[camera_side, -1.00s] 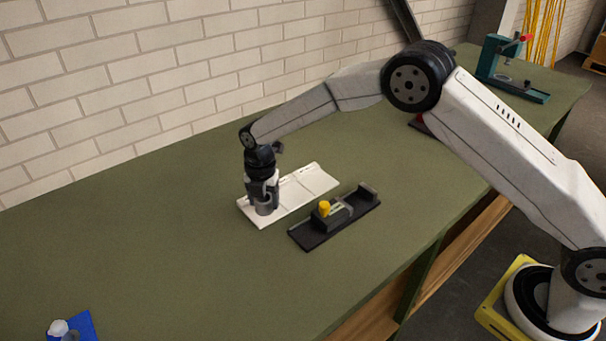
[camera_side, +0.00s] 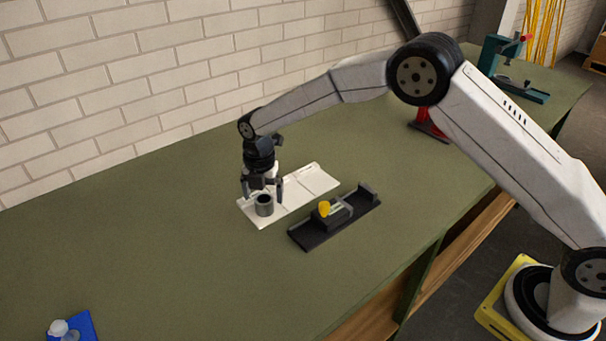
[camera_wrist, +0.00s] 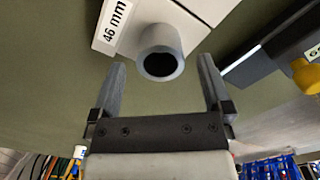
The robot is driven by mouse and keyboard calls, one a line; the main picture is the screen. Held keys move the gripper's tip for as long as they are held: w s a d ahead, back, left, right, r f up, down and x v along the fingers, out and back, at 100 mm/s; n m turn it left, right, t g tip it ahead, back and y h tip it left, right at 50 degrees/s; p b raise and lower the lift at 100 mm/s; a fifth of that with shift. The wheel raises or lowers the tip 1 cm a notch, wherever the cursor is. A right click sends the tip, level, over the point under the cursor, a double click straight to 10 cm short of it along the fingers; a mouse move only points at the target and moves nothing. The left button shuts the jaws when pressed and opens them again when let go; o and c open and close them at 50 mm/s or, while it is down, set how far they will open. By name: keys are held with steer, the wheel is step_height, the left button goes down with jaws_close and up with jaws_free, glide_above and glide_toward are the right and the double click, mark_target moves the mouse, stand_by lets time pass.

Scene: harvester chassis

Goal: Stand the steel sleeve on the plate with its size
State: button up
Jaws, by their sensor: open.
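The steel sleeve (camera_side: 264,206) is a short grey hollow cylinder. It stands upright on the left end of the white plates (camera_side: 312,185). In the wrist view the sleeve (camera_wrist: 160,54) shows its dark open bore, and the white plate (camera_wrist: 184,12) under it has a label (camera_wrist: 115,22) reading "46 mm". My gripper (camera_side: 263,200) is open, with its fingers apart and raised above the sleeve. In the wrist view the gripper (camera_wrist: 160,68) has one finger on each side of the sleeve's near end, touching neither side.
A black fixture (camera_side: 337,217) with a yellow knob (camera_side: 324,208) lies to the right of the plates. A blue item (camera_side: 75,327) is at the front left. A red stand (camera_side: 430,125) and a teal press (camera_side: 512,70) are farther back. The green bench (camera_side: 150,240) is clear at left.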

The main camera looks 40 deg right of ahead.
mark_target(268, 198)
step_height(268, 198, up, 10)
stand_by(0.5)
stand_by(0.5)
steer(key=s+d+f+m+t, duration=0.1)
steer(key=s+d+m, duration=0.6)
steer(key=s+m, duration=0.6)
steer(key=s+d+f+m+t, duration=0.1)
steer(key=s+d+f+m, duration=0.1)
steer(key=s+d+m, duration=0.6)
steer(key=shift+s+d+m+t, duration=0.2)
steer(key=shift+s+m+t, duration=0.1)
steer(key=shift+s+m, duration=2.35)
steer(key=shift+s+f+n, duration=0.1)
steer(key=shift+s+n, duration=0.05)
steer(key=shift+n, duration=0.1)
